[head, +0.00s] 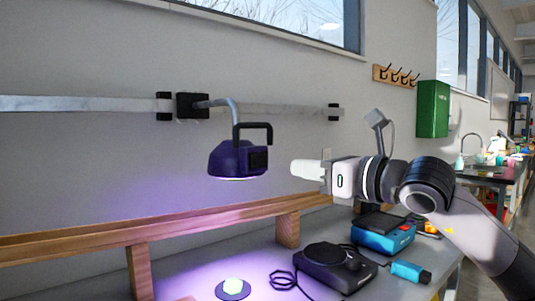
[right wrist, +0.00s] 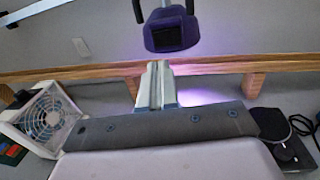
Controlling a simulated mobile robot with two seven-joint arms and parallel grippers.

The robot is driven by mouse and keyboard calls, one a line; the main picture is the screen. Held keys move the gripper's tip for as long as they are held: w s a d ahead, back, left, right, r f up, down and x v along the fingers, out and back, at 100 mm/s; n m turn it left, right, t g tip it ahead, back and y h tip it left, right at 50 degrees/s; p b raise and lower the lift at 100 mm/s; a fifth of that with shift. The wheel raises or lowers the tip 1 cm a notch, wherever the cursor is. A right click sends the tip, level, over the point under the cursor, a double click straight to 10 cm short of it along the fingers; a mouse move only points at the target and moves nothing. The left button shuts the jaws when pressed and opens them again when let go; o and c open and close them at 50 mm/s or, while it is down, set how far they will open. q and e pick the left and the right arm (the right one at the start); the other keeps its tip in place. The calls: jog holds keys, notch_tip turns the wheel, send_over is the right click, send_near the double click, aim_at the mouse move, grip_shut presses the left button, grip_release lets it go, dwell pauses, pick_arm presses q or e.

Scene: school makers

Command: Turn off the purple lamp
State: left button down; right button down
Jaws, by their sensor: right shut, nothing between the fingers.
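The purple lamp (head: 230,158) hangs from a bent metal arm on the wall rail. It has a black handle on top and a dark patch on its side. Its underside glows, and purple light falls on the wall and bench. My right gripper (head: 295,168) is shut and empty, just right of the lamp, with a small gap in the head view. In the right wrist view the lamp (right wrist: 172,36) is ahead and slightly right of the shut fingertips (right wrist: 158,66). My left gripper is not in view.
A wooden shelf rail (head: 200,221) runs along the bench below the lamp. A black device (head: 335,268), a blue tool (head: 408,272) and a blue box (head: 382,238) sit on the bench. A fan (right wrist: 45,122) shows at left in the right wrist view. A green box (head: 433,108) hangs on the wall.

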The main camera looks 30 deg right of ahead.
aim_at(256, 161)
jog(key=w+p, duration=0.1)
jog(key=w, duration=0.1)
jog(key=w+a+p, duration=0.1)
jog(key=w+p, duration=0.1)
jog(key=w, duration=0.1)
jog(key=w+p, duration=0.1)
jog(key=w, duration=0.2)
jog(key=shift+w+a+r+p, duration=0.1)
jog(key=shift+a+r+p, duration=0.05)
jog(key=shift+a+p, duration=0.2)
jog(key=shift+w+a, duration=0.15)
jog(key=shift+w, duration=0.5)
jog(key=shift+f, duration=0.2)
jog(key=shift+w, duration=0.1)
